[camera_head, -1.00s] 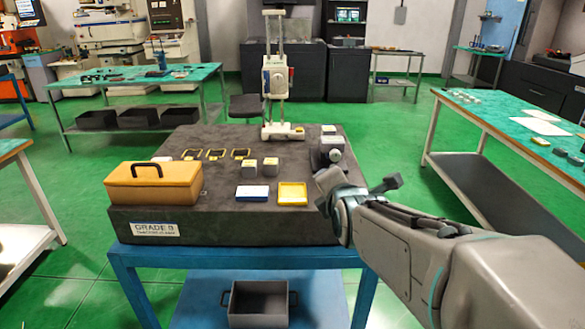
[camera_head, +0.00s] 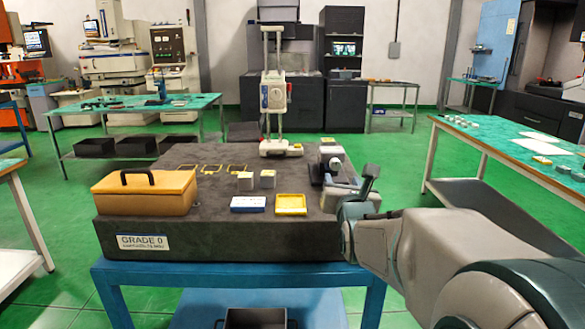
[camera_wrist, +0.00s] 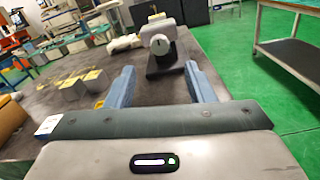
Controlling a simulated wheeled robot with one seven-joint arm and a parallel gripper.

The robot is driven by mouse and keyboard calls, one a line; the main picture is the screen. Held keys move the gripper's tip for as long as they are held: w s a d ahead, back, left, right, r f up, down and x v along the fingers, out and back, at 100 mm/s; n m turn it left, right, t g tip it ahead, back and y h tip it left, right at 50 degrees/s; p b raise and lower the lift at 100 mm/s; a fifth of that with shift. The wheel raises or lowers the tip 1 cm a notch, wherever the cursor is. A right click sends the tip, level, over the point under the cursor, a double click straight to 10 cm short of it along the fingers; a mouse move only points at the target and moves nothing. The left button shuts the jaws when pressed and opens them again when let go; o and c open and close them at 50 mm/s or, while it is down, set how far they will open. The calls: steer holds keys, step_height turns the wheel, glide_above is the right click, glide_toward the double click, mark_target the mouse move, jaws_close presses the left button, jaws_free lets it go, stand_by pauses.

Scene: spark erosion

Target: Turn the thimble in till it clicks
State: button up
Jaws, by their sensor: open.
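A pale round end (camera_wrist: 160,43), which looks like the thimble, faces me in the wrist view. It sits on a light grey body (camera_wrist: 160,28) held on a dark stand (camera_wrist: 175,62). In the head view the same device (camera_head: 332,157) stands near the right edge of the granite plate (camera_head: 290,237). My gripper (camera_wrist: 159,70) is open, its two blue fingers apart with nothing between them. In the wrist view the thimble shows beyond the fingertips, between them and apart from them. In the head view my gripper (camera_head: 368,180) is just in front of the device.
A yellow case (camera_head: 145,192), small blocks (camera_head: 267,179), a yellow tray (camera_head: 291,204) and a blue-white box (camera_head: 248,204) stand on the plate. A tall white gauge (camera_head: 273,95) stands at its back. Green-topped tables (camera_head: 530,150) stand apart at the sides.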

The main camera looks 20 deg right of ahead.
mark_target(336, 167)
steer(key=x, duration=0.9)
steer(key=shift+w, duration=0.1)
steer(key=shift+f, duration=0.1)
steer(key=c, duration=1)
steer(key=shift+f+m+b, duration=0.1)
steer(key=shift+m+b, duration=0.2)
steer(key=shift+b, duration=0.05)
